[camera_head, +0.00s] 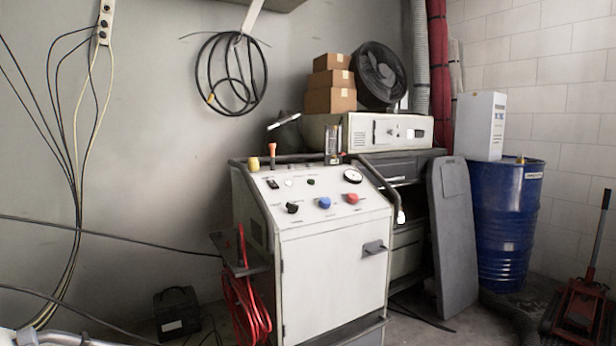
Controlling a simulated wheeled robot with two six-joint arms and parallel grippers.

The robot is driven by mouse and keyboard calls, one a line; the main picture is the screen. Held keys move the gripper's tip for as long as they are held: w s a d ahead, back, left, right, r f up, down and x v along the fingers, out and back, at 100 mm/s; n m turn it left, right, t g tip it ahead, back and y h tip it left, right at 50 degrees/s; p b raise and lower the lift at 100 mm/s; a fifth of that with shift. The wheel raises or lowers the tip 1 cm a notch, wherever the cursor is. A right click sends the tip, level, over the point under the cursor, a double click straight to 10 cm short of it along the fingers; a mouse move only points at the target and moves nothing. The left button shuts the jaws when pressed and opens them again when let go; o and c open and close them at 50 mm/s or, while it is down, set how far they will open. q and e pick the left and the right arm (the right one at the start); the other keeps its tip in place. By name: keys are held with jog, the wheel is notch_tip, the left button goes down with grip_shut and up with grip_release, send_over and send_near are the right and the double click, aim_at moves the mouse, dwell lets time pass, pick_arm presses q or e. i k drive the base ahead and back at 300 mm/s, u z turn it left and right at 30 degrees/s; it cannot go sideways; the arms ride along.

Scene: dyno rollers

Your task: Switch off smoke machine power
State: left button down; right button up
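The smoke machine, a white cabinet (333,275) with a sloped control panel (325,190), stands in the middle of the view. A small black rocker switch (272,184) sits at the panel's upper left; its position is too small to tell. A black knob (292,208), a blue knob (324,202) and a red knob (352,198) run along the lower panel. A round gauge (352,176) is at the upper right. Neither of my grippers is in view, and nothing covers the panel.
Red hoses (245,300) hang on the cabinet's left side. A grey board (453,240) leans to its right, beside a blue drum (504,225). A black box (177,313) sits on the floor at left. A red floor jack (582,308) stands at right. Cables cross the left side.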

aim_at(273, 186)
jog(key=z, duration=0.4)
jog(key=i, duration=1.1)
jog(key=u, duration=0.45)
